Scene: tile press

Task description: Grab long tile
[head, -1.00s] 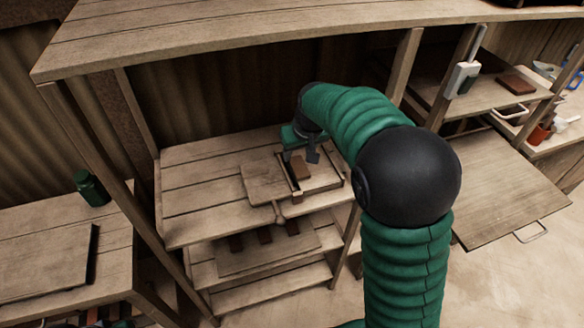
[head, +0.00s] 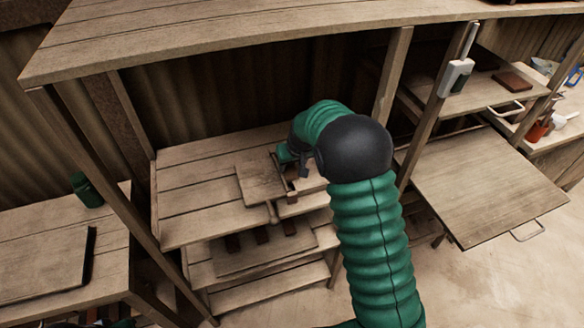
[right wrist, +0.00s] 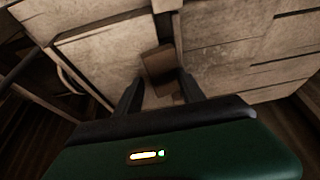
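My right gripper (head: 294,172) is over the wooden press on the middle shelf, partly screened by my arm. In the right wrist view its two dark fingers (right wrist: 158,80) are apart. A brown tile (right wrist: 158,61) lies between and just beyond the fingertips; I cannot tell whether they touch it. In the head view the tile is largely hidden by the gripper. The press has a flat wooden board (head: 258,180) at its left and a framed tray at its right.
Several dark brown tiles (head: 262,236) sit on the lower shelf. Another brown tile (head: 513,81) lies on the right-hand shelf. Shelf posts (head: 392,88) flank the work area, with the top plank (head: 250,35) above. A green jar (head: 87,189) stands at left.

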